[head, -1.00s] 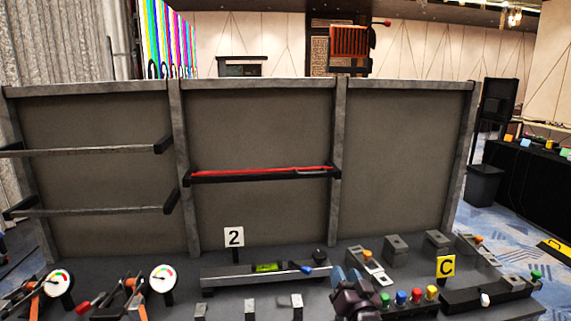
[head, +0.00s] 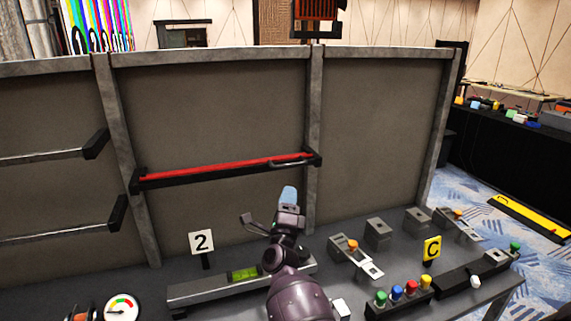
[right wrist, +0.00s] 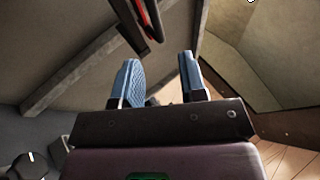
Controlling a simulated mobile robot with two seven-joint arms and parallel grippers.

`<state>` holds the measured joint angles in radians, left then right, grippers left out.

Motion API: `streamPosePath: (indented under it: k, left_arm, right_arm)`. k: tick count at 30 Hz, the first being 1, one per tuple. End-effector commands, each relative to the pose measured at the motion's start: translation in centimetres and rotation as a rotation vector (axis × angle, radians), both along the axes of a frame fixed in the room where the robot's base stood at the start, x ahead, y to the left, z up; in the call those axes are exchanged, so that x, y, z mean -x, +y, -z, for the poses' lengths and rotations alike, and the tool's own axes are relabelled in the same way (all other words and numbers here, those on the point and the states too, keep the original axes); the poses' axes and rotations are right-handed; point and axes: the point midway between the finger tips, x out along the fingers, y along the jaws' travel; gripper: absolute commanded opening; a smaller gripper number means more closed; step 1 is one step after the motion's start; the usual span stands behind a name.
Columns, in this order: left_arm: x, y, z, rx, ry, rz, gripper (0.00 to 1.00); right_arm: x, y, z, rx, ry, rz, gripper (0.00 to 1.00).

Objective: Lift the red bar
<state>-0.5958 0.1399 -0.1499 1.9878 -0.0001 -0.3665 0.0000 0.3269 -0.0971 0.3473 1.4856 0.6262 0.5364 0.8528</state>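The red bar (head: 220,168) lies nearly level across the middle panel of the grey wall, along a black rail with end brackets and a small handle near its right end. My right gripper (head: 287,196) is below the right part of the bar, apart from it. In the right wrist view, the two blue fingers (right wrist: 158,80) are spread with nothing between them, so the gripper is open. Part of the red bar (right wrist: 151,14) and its black rail show beyond the fingertips at the top. My left gripper is not in view.
The table below the panel holds a "2" sign (head: 202,242), a spirit level (head: 244,274), several coloured buttons (head: 397,292), a yellow "C" sign (head: 432,248) and a gauge (head: 122,309). Bare rails (head: 45,155) cross the left panel. The right panel is clear.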

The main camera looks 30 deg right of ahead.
Motion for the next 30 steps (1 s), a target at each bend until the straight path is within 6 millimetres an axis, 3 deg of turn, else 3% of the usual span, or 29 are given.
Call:
streamPosePath:
  k: [4,18,30]
  left_arm:
    - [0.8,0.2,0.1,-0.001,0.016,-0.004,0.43]
    - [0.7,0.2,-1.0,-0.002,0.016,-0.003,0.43]
    - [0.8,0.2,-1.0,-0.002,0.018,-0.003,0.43]
  right_arm:
    - [-0.9,-0.6,-0.9,0.001,-0.002,-0.003,0.39]
    - [-5.9,-4.7,-4.6,0.002,0.001,-0.002,0.39]
    - [-7.2,-5.8,-5.5,0.002,0.002,-0.002,0.39]
